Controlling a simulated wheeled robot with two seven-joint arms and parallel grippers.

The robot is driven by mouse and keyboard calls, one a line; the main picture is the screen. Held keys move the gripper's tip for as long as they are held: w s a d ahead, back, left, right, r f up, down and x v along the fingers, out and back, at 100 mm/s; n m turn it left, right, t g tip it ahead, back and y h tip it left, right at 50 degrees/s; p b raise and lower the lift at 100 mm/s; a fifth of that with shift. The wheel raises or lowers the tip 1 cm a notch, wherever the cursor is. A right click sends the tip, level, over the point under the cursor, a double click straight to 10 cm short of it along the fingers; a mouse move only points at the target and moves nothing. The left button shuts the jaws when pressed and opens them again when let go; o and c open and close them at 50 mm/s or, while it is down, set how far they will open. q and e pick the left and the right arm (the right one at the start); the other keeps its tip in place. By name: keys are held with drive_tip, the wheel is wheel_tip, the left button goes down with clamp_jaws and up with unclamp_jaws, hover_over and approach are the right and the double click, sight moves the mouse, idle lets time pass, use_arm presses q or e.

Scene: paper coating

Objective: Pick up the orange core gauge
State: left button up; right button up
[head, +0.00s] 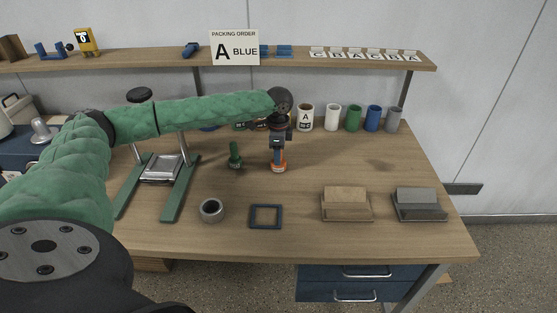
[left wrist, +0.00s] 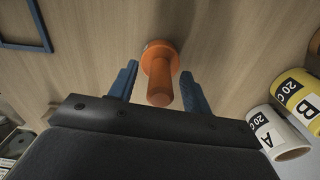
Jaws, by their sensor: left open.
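The orange core gauge (head: 279,164) stands on the table near the middle in the head view. It has a wide round base and a narrower shaft. My left gripper (head: 278,146) is directly above it, pointing down. In the left wrist view the orange core gauge (left wrist: 161,72) shows between the two blue fingers of my left gripper (left wrist: 160,88). The fingers are open, one on each side of the shaft, with a gap visible on both sides. My right gripper does not show.
A green gauge (head: 235,157) stands left of the orange one. A grey ring (head: 211,210) and a blue square frame (head: 265,216) lie in front. Several coloured rolls, including a white one (head: 333,117), stand behind. Two block holders (head: 346,208) (head: 420,207) sit at right.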

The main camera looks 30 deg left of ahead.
use_arm(q)
drive_tip(key=shift+f, duration=0.25)
drive_tip(key=shift+c, duration=0.4)
clamp_jaws()
drive_tip(key=shift+r, duration=0.15)
